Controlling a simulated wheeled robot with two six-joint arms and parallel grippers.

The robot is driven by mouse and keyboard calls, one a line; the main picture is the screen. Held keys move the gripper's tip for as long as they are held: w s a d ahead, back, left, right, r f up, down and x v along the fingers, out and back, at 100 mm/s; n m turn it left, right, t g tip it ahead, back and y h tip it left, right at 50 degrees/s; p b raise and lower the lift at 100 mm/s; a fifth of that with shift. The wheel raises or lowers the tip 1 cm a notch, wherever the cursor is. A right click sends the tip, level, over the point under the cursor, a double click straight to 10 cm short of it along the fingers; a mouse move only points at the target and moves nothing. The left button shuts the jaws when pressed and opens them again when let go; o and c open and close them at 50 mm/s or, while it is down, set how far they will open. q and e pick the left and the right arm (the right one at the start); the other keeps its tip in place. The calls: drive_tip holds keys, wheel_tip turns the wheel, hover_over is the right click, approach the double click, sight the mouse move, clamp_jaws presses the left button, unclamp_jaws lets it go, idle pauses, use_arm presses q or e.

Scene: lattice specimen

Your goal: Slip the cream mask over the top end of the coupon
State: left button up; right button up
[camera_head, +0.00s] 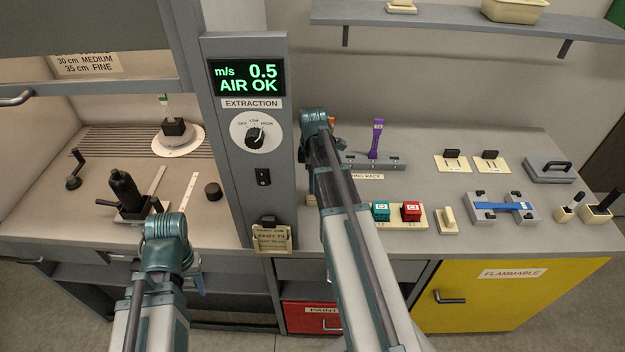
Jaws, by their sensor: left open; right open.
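A coupon (164,104), pale with a green band, stands upright in a black holder on a white disc in the left bay. A small cream piece (448,218), which looks like the cream mask, stands on the right bench, right of the teal and red blocks. My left gripper (196,278) is at the front edge of the left bay, mostly hidden behind its wrist. My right gripper (311,187) is beside the control column, largely hidden behind its arm. Both are open, apart from the cream piece and coupon; no held object shows.
The control column (222,150) stands between bay and bench. A purple piece (377,138) stands in the grey rack (360,161). Teal (380,210) and red (411,210) blocks sit beside my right arm. A blue bar (502,207) lies farther right.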

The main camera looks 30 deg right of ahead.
wheel_tip(320, 180, up, 6)
drive_tip(key=p, duration=0.4)
drive_tip(key=shift+p, duration=0.35)
use_arm(q)
wheel_tip(320, 180, up, 6)
drive_tip(key=shift+f, duration=0.1)
use_arm(e)
drive_tip(key=shift+f, duration=0.1)
drive_tip(key=shift+f, duration=0.1)
